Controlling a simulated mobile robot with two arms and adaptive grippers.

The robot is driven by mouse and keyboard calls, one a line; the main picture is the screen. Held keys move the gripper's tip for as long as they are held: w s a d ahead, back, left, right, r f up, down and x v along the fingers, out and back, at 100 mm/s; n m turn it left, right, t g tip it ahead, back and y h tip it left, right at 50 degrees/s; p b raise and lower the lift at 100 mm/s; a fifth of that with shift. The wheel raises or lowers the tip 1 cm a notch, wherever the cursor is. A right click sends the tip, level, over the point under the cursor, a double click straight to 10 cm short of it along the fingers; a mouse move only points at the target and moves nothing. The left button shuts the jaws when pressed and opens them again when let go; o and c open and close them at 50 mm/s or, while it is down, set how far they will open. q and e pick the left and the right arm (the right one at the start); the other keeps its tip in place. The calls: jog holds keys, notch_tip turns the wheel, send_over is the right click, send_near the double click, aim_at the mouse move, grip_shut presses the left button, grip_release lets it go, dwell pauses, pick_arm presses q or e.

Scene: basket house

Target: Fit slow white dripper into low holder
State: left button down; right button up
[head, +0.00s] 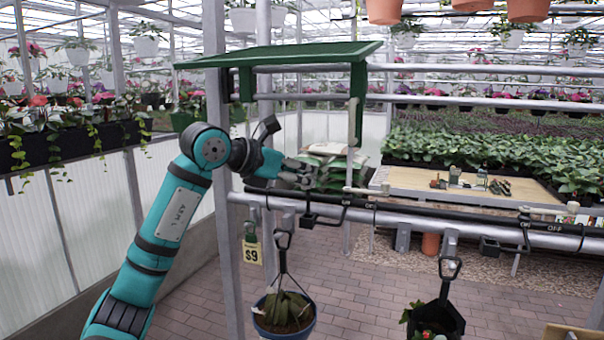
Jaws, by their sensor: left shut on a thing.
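My left gripper (303,178) is shut at the end of its teal arm, just above the black pipe along the grey rail. What its fingers hold is too small to make out. A pale white fitting (366,190), perhaps a dripper, lies along the pipe line to the right of the gripper, apart from it. Black holders hang on the rail, one (308,219) below the gripper and another (490,246) farther right. My right gripper is not in view.
A green shelf (290,54) overhangs the gripper, with a pale upright piece (354,122) at its right end. A blue pot (285,325) and a black pot (437,322) hang below the rail. A wooden table (445,190) stands behind.

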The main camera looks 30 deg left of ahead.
aim_at(307, 201)
pick_arm(q)
jog(key=shift+f, duration=0.1)
jog(key=shift+f+b, duration=1.2)
jog(key=shift+f, duration=0.15)
jog(key=shift+f+b, duration=1.3)
jog(key=shift+f, duration=0.2)
jog(key=c, duration=1.2)
grip_release()
jog(key=shift+c, duration=0.2)
